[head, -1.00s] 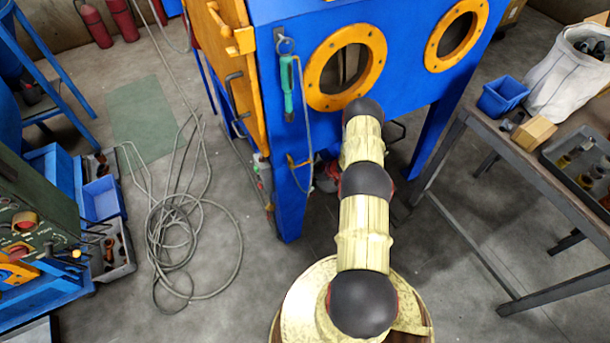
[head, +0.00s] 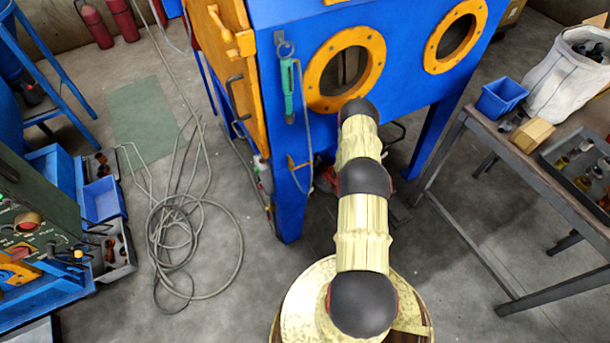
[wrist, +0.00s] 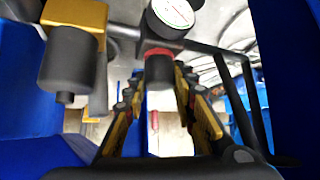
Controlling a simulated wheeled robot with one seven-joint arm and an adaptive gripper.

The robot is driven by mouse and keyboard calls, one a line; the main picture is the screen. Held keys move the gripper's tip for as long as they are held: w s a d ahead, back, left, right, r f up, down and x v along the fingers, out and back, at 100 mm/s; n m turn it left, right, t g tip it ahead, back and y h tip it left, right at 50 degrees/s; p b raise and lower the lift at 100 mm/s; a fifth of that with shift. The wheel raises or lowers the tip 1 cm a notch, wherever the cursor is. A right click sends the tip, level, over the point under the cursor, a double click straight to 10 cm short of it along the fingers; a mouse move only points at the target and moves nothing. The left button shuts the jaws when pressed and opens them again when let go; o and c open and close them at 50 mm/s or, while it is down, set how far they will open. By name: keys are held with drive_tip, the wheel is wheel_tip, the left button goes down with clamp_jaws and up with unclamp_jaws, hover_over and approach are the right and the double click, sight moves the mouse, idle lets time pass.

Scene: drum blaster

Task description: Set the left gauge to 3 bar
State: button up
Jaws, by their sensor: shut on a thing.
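In the wrist view, a round white gauge (wrist: 172,17) with green and red marks on its dial sits at the top centre. Its needle is too small to read. Below it is a dark fitting with a red ring, and a black knob (wrist: 159,70) hangs under that ring. My gripper (wrist: 161,82) has its fingers on either side of this knob and is shut on it. In the head view my gripper is hidden behind my arm, at the blue cabinet (head: 290,190).
In the wrist view, a brass block (wrist: 75,14) with a black cylinder (wrist: 70,60) stands close on the left, and dark pipes (wrist: 232,85) run on the right. Blue walls flank both sides. A hose (head: 190,240) lies coiled on the floor, left of the cabinet.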

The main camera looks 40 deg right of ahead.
drive_tip(key=shift+r+m+h, duration=0.1)
drive_tip(key=shift+m+h, duration=0.9)
drive_tip(key=shift+m, duration=0.1)
drive_tip(key=o, duration=1.2)
drive_tip(key=v, duration=1.2)
drive_tip(key=shift+s, duration=0.1)
